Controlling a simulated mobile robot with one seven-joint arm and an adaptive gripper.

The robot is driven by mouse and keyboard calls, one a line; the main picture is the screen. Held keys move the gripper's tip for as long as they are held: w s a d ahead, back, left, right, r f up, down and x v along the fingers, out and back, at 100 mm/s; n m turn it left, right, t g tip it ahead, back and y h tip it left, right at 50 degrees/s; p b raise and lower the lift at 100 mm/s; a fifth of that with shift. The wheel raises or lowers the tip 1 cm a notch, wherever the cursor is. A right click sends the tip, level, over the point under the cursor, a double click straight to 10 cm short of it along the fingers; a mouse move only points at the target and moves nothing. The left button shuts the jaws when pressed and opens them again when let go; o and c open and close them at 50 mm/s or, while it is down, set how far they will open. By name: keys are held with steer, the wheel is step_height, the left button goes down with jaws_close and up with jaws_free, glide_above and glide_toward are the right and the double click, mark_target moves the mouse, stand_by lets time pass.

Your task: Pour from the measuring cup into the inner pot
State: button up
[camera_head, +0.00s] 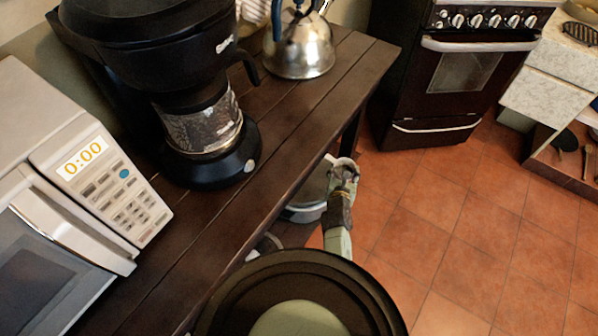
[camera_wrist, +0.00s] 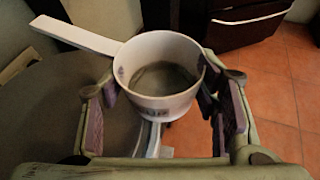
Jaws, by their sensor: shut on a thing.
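The measuring cup (camera_wrist: 157,103) is white, with a long flat handle pointing to the upper left in the wrist view. My gripper (camera_wrist: 160,110) is shut on the cup, with one finger on each side. The cup's mouth faces the wrist camera; its inside looks grey, and I cannot tell what it holds. In the head view my gripper (camera_head: 342,185) is beside the dark table's right edge, with the pale cup (camera_head: 345,164) at its tip. A silvery round vessel, apparently the inner pot (camera_head: 302,214), is just left of the gripper, low and partly hidden by the tabletop.
The dark wooden table (camera_head: 290,120) bears a microwave (camera_head: 85,185), a black coffee maker (camera_head: 205,130) and a steel kettle (camera_head: 300,50). A black stove (camera_head: 455,75) stands beyond. The tiled floor (camera_head: 450,220) to the right is clear.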

steer(key=shift+s+a+f, duration=0.1)
steer(key=shift+s+a, duration=0.1)
stand_by(0.4)
steer(key=shift+w+a+r+n+h, duration=0.1)
steer(key=shift+r+n+h, duration=0.1)
steer(key=shift+n+h, duration=0.15)
steer(key=shift+w+r, duration=0.1)
steer(key=shift+r, duration=0.05)
steer(key=shift+w+a+r+n+h, duration=0.1)
steer(key=shift+a+r+n+h, duration=0.15)
steer(key=shift+a+n+h, duration=0.25)
steer(key=shift+a+r+n+h, duration=0.25)
steer(key=shift+a+n, duration=0.3)
steer(key=shift+a, duration=0.25)
steer(key=a+f+n+b, duration=0.1)
steer(key=a+n+h+b, duration=0.1)
steer(key=b, duration=0.1)
steer(key=shift+w+a+f, duration=0.1)
steer(key=shift+a+f, duration=0.25)
steer(key=shift+f, duration=0.05)
steer(key=shift+a+f+t+h+b, duration=0.2)
steer(key=shift+t+h+b, duration=0.1)
steer(key=shift+b, duration=0.35)
steer(key=shift+a+r+n+t+h+b, duration=0.15)
steer(key=shift+a+r+n+h+b, duration=0.15)
steer(key=shift+n+b, duration=0.55)
steer(key=shift+a+r+n+t+h+b, duration=0.25)
steer(key=shift+n+b, duration=0.4)
steer(key=shift+b, duration=0.35)
